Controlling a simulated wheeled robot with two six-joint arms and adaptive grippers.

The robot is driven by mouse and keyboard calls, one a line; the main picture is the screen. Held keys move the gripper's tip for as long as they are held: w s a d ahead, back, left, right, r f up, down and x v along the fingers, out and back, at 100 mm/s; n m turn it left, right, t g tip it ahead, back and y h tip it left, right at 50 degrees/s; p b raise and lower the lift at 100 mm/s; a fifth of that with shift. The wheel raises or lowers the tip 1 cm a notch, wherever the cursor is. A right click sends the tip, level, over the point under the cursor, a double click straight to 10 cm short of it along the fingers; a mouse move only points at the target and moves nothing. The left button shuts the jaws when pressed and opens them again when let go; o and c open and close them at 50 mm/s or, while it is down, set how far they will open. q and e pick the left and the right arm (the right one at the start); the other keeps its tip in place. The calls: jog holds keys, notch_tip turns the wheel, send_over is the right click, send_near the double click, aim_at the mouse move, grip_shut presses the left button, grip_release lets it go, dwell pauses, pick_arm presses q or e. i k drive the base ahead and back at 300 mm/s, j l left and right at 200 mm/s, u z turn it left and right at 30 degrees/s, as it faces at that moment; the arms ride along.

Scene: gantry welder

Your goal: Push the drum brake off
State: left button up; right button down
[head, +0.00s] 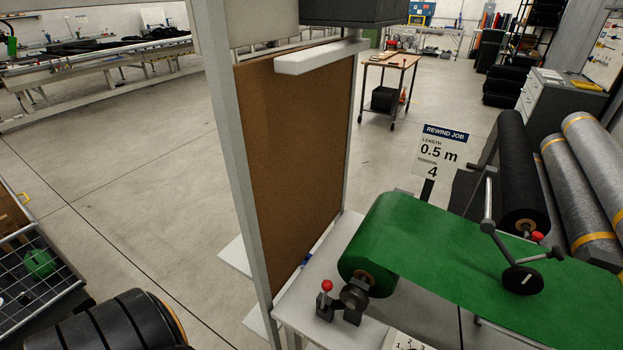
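A green belt roll (385,240) sits on a drum at the lower middle, and its sheet runs off to the right. The drum's end hub (355,294) faces me at the near left of the roll. Beside it, a short dark lever with a red ball knob (326,287) stands upright on the pale bench. A second red knob (537,237) shows at the right, by a grey arm with a black wheel (522,280) resting on the green sheet. No label shows which one is the brake. Neither of my grippers is in view.
A brown panel in a pale frame (297,150) stands left of the bench. A "REWIND JOB" sign (440,150) stands behind the roll. Black and grey rolls (580,185) lie at the right. A wire cage (35,270) is at left. Open floor (130,170) lies left of the panel.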

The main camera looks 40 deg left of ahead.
aim_at(326, 286)
jog(key=u, duration=1)
jog(key=k+l+u, duration=0.8)
jog(key=k+u, duration=0.15)
jog(key=k, duration=0.15)
